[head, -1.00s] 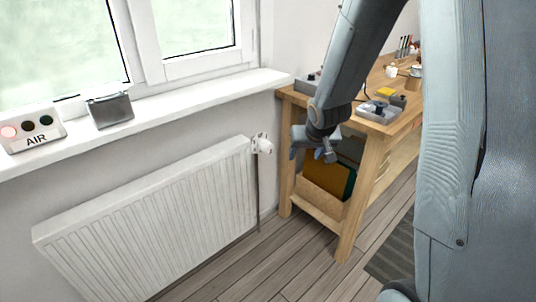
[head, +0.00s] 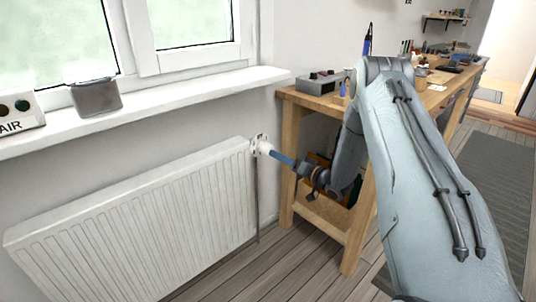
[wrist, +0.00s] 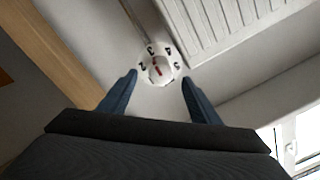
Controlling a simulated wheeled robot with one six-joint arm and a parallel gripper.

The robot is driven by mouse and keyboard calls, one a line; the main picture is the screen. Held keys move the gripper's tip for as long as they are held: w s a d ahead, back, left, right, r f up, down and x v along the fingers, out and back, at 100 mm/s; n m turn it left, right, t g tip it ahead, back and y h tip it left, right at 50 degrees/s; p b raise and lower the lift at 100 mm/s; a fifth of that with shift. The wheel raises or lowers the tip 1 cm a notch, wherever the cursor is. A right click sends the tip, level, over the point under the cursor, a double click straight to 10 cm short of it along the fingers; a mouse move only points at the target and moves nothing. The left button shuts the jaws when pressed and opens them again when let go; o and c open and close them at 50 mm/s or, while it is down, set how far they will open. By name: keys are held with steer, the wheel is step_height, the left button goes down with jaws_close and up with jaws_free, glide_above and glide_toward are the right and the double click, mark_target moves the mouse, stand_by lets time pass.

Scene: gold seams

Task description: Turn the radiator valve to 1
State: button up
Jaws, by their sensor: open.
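The white radiator valve (head: 260,146) sits at the upper right corner of the white radiator (head: 150,205). In the wrist view the valve's round dial (wrist: 160,75) faces me, with the numbers 2, 3, 4 and 5 visible around it. A short red mark lies near its middle and seems to slant toward the 3; the 1 cannot be made out. My gripper (head: 273,155) is open and points at the valve from the right.
A wooden workbench (head: 347,225) stands to the right, close to my arm. The white windowsill (head: 170,98) runs above the radiator with a grey box (head: 96,98) and an AIR indicator (head: 18,112) on it. Grey floorboards in front are clear.

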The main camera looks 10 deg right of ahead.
mark_target(268, 150)
steer(key=x, duration=0.7)
steer(key=shift+w+a, duration=0.15)
steer(key=shift+w, duration=0.1)
steer(key=c, duration=1.1)
